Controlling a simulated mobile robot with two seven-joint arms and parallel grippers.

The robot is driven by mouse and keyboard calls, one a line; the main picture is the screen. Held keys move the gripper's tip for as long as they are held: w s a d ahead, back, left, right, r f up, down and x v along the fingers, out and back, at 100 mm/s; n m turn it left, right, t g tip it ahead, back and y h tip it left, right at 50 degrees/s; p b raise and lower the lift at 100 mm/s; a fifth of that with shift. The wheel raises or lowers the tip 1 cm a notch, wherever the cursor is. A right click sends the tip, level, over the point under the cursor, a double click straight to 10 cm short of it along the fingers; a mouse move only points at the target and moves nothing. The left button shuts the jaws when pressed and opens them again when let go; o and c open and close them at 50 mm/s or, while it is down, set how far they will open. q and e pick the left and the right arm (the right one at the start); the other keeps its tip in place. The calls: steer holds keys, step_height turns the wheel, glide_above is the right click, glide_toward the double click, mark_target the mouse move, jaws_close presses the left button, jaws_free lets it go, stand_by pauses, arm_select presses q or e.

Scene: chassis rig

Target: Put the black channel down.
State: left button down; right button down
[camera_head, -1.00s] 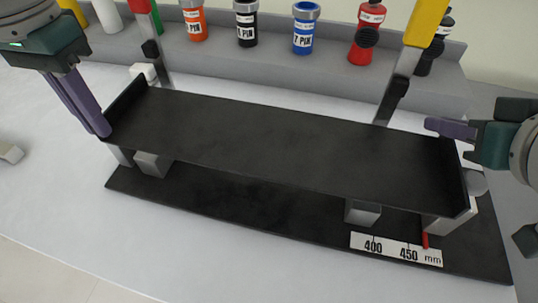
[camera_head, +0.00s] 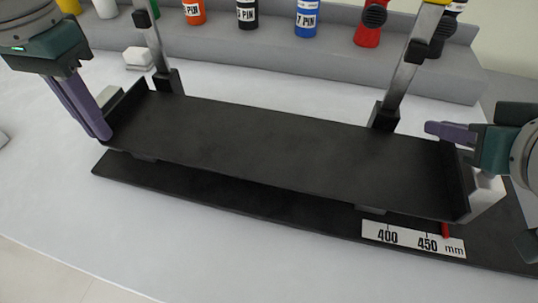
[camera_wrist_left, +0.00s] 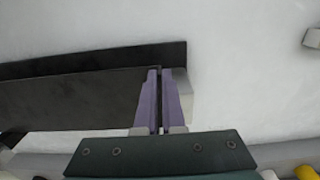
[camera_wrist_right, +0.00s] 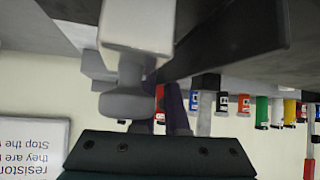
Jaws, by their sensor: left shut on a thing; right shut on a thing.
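The black channel (camera_head: 270,145) spans between my grippers, low over the dark base plate (camera_head: 230,200), roughly parallel to it. My left gripper (camera_head: 100,130) is shut on its left end wall; this also shows in the left wrist view (camera_wrist_left: 158,75). My right gripper (camera_head: 445,132) is shut at its right end wall, with that contact partly hidden. In the right wrist view the channel's dark underside (camera_wrist_right: 235,35) fills the top right. The support blocks beneath are almost wholly hidden in the head view, so I cannot tell whether the channel touches them.
Two upright clamp arms with black tips (camera_head: 168,80) (camera_head: 384,115) stand along the channel's far side. A pale block (camera_head: 487,195) is at the right end. A scale label (camera_head: 412,238) lies on the plate's front. Labelled bottles (camera_head: 306,18) stand on the grey shelf behind.

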arm_select(q)
steer(key=c, duration=1.4)
jaws_free()
steer(key=shift+a+f, duration=0.1)
steer(key=shift+a, duration=0.2)
arm_select(e)
steer(key=c, duration=1.3)
jaws_free()
steer(key=shift+d+f, duration=0.15)
steer(key=shift+d, duration=0.05)
arm_select(q)
steer(key=o, duration=0.3)
steer(key=shift+w, duration=0.1)
arm_select(e)
steer(key=o, duration=0.3)
steer(key=shift+a, duration=0.1)
arm_select(q)
steer(key=shift+o, duration=0.4)
steer(key=shift+d, duration=0.15)
arm_select(e)
steer(key=shift+o, duration=0.4)
arm_select(q)
steer(key=shift+p, duration=0.3)
